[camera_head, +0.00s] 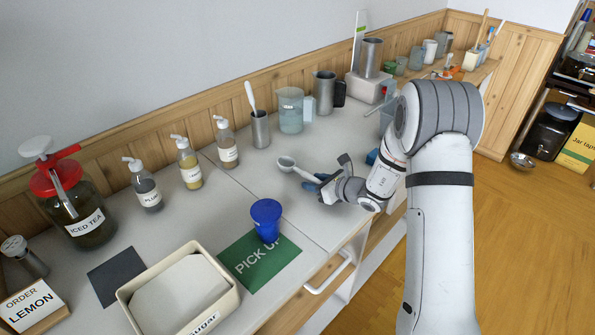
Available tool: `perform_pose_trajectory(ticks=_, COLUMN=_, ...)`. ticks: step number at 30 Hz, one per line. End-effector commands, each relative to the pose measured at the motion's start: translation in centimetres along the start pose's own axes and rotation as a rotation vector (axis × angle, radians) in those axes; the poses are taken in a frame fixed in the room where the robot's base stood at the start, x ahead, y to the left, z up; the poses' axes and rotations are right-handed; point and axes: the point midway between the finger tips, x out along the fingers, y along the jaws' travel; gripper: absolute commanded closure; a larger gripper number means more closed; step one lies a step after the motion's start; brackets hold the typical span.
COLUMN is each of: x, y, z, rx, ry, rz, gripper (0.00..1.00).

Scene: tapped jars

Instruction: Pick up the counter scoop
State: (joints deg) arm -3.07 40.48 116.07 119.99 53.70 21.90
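A pale scoop with a round bowl (287,163) is in the middle of the grey counter. Its handle runs right and toward the front, to my gripper (322,183). My gripper comes in from the right, low over the counter, with its fingers at the handle's end. The fingers are small and partly overlap the handle, so I cannot tell whether they are closed on it. I also cannot tell whether the scoop touches the counter.
A metal cup with a white spoon (260,128) and a clear pitcher (291,110) stand behind the scoop. A blue cup (266,220) stands on the green pick-up mat (279,268). A sugar tub (233,300) and pump bottles are left.

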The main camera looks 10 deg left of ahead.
Motion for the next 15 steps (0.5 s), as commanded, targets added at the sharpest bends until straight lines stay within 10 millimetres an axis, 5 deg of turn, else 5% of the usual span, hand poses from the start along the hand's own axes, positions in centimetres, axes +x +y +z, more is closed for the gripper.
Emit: perform_pose_trajectory(ticks=15, x=-0.07, y=-0.05, z=-0.01, rx=0.0, ry=0.0, rz=-0.001, gripper=1.0)
